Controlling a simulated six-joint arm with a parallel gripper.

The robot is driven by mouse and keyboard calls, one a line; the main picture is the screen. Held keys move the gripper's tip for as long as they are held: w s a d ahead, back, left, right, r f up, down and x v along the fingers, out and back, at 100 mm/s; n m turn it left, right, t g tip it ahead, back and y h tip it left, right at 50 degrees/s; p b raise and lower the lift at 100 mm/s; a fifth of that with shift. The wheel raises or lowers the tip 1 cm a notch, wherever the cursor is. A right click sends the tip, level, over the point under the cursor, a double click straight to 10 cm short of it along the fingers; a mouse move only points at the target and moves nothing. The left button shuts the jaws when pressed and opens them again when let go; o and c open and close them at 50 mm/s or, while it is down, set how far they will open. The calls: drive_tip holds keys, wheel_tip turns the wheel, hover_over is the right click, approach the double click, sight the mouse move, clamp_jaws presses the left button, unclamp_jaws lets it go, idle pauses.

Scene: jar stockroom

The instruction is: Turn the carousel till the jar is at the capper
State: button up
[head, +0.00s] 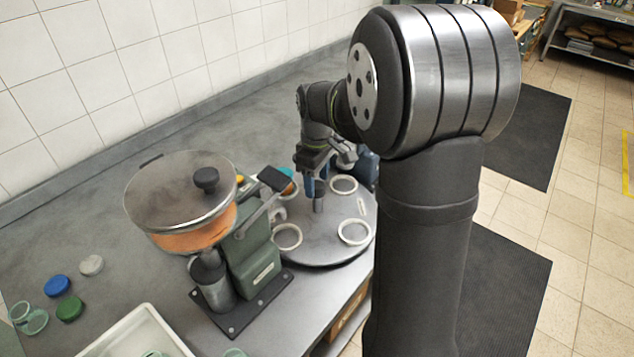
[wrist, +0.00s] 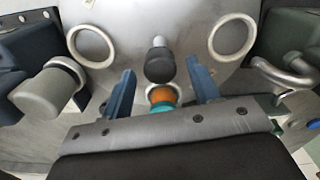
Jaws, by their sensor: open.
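The carousel (head: 325,240) is a round grey disc with several pale rings near its edge. A short grey post (wrist: 159,65) stands up from it and also shows in the head view (head: 319,203). My gripper (wrist: 158,78) is open above the disc, its blue fingers either side of the post, with no visible contact. The jar (wrist: 162,96), orange on top and teal below, sits in a ring close to my gripper, partly hidden by it. A blue machine with a grey cylinder, apparently the capper (wrist: 48,92), stands left in the wrist view.
A green machine (head: 252,258) with a lidded orange hopper (head: 195,240) stands beside the carousel; its bent metal pipe (wrist: 290,72) shows in the wrist view. Loose blue (head: 57,285), green (head: 70,309) and white (head: 92,265) lids lie near a white bin (head: 125,335). A tiled wall closes the back.

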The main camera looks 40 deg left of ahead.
drive_tip(key=shift+f, duration=0.7)
clamp_jaws()
